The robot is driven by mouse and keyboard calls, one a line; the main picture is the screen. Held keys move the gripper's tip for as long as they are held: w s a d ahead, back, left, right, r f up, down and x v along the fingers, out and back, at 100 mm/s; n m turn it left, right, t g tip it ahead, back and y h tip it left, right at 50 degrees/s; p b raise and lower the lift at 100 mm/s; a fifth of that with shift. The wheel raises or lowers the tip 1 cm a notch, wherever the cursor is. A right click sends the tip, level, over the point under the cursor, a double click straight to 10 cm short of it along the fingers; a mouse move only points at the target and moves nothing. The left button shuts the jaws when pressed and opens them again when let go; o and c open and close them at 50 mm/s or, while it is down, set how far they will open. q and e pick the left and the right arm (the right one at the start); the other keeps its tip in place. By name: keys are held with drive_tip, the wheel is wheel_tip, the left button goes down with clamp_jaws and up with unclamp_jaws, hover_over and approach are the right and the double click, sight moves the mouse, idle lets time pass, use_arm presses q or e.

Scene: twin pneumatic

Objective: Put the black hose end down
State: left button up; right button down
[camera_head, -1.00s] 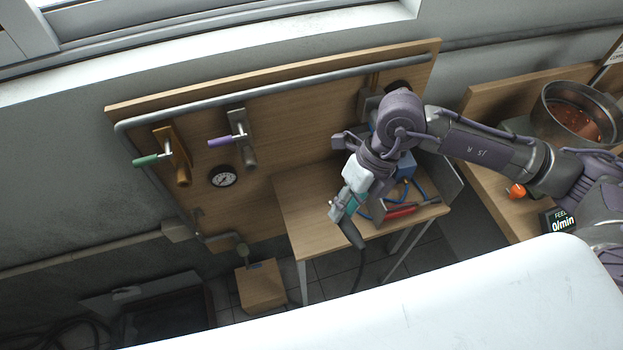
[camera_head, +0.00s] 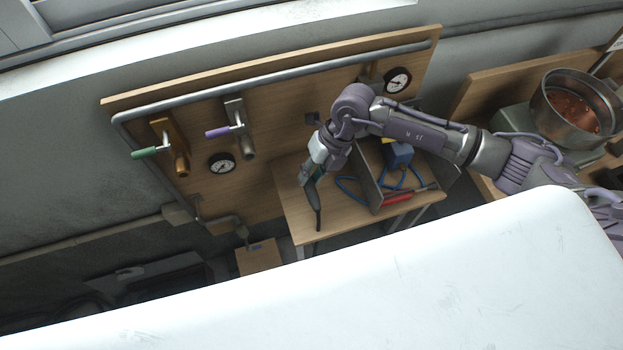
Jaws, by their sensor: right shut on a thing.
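My right gripper (camera_head: 308,181) is over the left part of the small wooden table (camera_head: 292,215). It is shut on the black hose end (camera_head: 316,200), which points down toward the table's front edge. I cannot tell whether the hose end touches the table top. The gripper's fingertips are small and partly hidden by the wrist. My left gripper is not in view.
On the table's right, a grey divider (camera_head: 368,180) stands beside blue hoses (camera_head: 350,190), a blue box (camera_head: 399,155) and a red-handled tool (camera_head: 397,198). The board behind bears a green-handled valve (camera_head: 150,153), a purple-handled valve (camera_head: 222,132) and gauges (camera_head: 221,163).

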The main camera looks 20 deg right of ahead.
sight(311, 183)
wheel_tip(311, 183, down, 3)
drive_tip(key=shift+f+p, duration=0.2)
drive_tip(key=shift+p, duration=0.3)
drive_tip(key=shift+f, duration=0.25)
drive_tip(key=shift+f, duration=0.1)
drive_tip(key=shift+f, duration=0.15)
drive_tip(key=c, duration=1)
unclamp_jaws()
drive_tip(key=shift+o, duration=0.2)
